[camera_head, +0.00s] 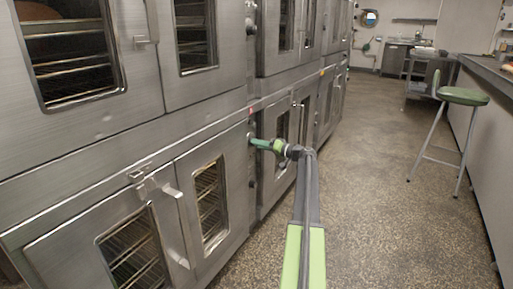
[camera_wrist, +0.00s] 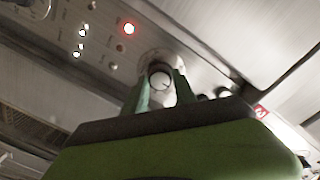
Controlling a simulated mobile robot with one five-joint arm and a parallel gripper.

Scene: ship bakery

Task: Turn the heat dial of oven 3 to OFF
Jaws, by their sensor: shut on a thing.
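The fingers are shut on the dial. A thin dark mark shows on the dial's face; I cannot read any lettering around it. In the head view my gripper (camera_head: 255,143) reaches to the oven front (camera_head: 225,165) at the narrow strip beside the doors. The dial is hidden there.
A red light (camera_wrist: 129,28) glows on the panel near several small knobs. Another round dial (camera_wrist: 38,6) is at the upper left. Stacked ovens (camera_head: 180,110) line the left. A green stool (camera_head: 462,96) stands by the counter (camera_head: 490,130) at right. The floor (camera_head: 385,215) between is clear.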

